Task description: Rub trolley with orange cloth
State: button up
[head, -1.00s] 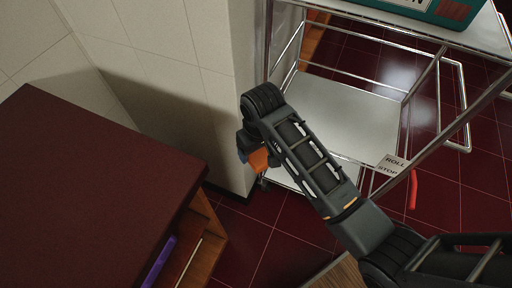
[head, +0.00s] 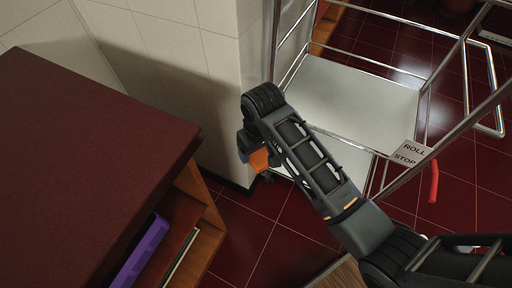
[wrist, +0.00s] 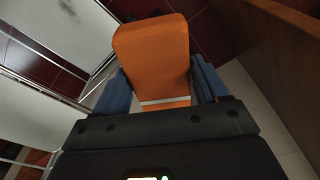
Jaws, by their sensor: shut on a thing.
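The orange cloth (wrist: 152,58) shows as an orange block between the two blue fingers of my gripper (wrist: 158,85) in the wrist view. My gripper is shut on it. In the head view only a small orange part of the cloth (head: 259,160) shows beside my gripper (head: 250,152); my arm hides the rest. The trolley (head: 345,105) stands at the upper right of the head view, with pale shelves, a metal tube frame and a "ROLL STOP" label. My gripper is left of the trolley's near corner, and the cloth appears apart from it.
A dark red-topped cabinet (head: 75,160) fills the left, with a purple item (head: 142,250) on its open wooden shelf. A tiled wall (head: 185,60) stands behind. Red tiled floor (head: 250,225) is clear between cabinet and trolley. A red lever (head: 433,182) hangs by the label.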

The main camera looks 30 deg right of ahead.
notch_tip(320, 180, down, 17)
jog(key=b, duration=1.5)
